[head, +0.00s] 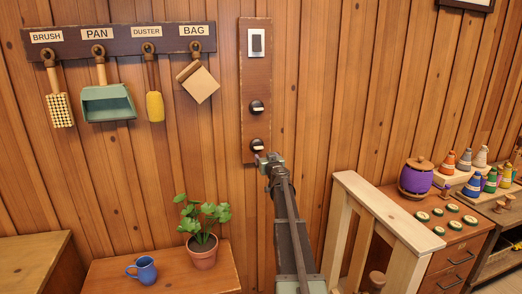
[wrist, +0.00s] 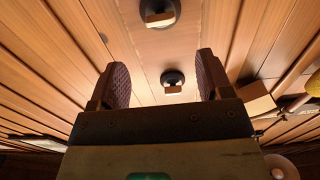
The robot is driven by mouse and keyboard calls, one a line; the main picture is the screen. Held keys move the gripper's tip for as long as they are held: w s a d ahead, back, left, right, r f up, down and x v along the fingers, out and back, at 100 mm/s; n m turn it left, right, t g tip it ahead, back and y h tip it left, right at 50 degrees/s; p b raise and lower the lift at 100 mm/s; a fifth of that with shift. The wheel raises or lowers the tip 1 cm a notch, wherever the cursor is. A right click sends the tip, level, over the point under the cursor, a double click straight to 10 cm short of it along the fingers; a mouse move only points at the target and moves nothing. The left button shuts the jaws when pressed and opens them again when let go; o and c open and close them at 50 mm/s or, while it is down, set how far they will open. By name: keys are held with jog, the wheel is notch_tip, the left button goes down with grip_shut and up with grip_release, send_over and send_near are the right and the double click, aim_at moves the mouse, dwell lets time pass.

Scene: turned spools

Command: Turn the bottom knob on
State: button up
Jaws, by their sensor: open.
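The bottom knob (head: 257,145) is a black disc with a pale, roughly level bar, low on a dark upright panel (head: 246,83). My gripper (head: 262,158) is just below it in the head view, open and empty; contact cannot be told. The wrist view looks upside down, up along the wall. There the bottom knob (wrist: 158,14) is the larger, nearer one at the top edge, beyond the fingertips. The upper knob (wrist: 173,84) shows between the spread fingers (wrist: 165,82), further off; it also shows in the head view (head: 257,107).
A dark switch on a white plate (head: 257,42) tops the panel. A rack (head: 120,38) with brush, pan, duster and bag hangs at left. A potted plant (head: 203,240) and blue mug (head: 143,270) stand low left. A pale wooden frame (head: 385,212) stands right of my arm.

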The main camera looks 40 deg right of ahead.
aim_at(259, 148)
jog(key=x, duration=1)
jog(key=shift+w+d, duration=0.1)
jog(key=shift+w, duration=0.25)
jog(key=c, duration=0.9)
jog(key=shift+m, duration=0.4)
jog(key=m, duration=0.3)
jog(key=shift+m, duration=0.3)
jog(key=m, duration=0.9)
jog(key=shift+m, duration=2.3)
